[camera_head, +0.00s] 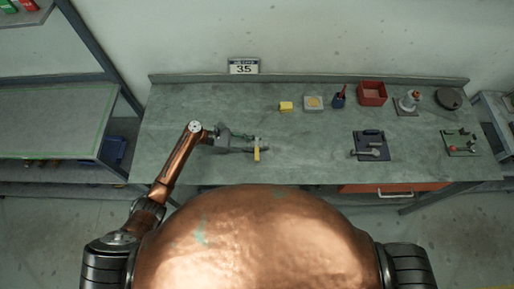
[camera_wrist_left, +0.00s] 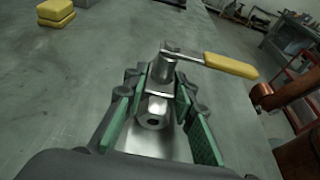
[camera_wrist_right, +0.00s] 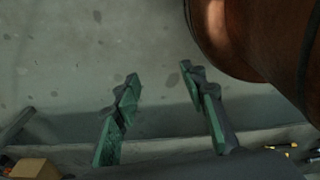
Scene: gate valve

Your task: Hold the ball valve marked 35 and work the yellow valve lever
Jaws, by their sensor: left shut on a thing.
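The ball valve (camera_wrist_left: 157,108) is a silver metal body with a stem on top, in the left wrist view. Its yellow lever (camera_wrist_left: 230,65) points to the right there; in the head view the yellow lever (camera_head: 257,154) points toward me. My left gripper (camera_head: 250,143) is shut on the valve body; its green-padded fingers (camera_wrist_left: 157,95) stand on either side of it. The lever is clear of the fingers. My right gripper (camera_wrist_right: 160,75) is open and empty in the right wrist view, with floor behind it; it is hidden in the head view.
A sign marked 35 (camera_head: 243,66) stands at the back of the green bench (camera_head: 200,110). The bench around the valve is clear.

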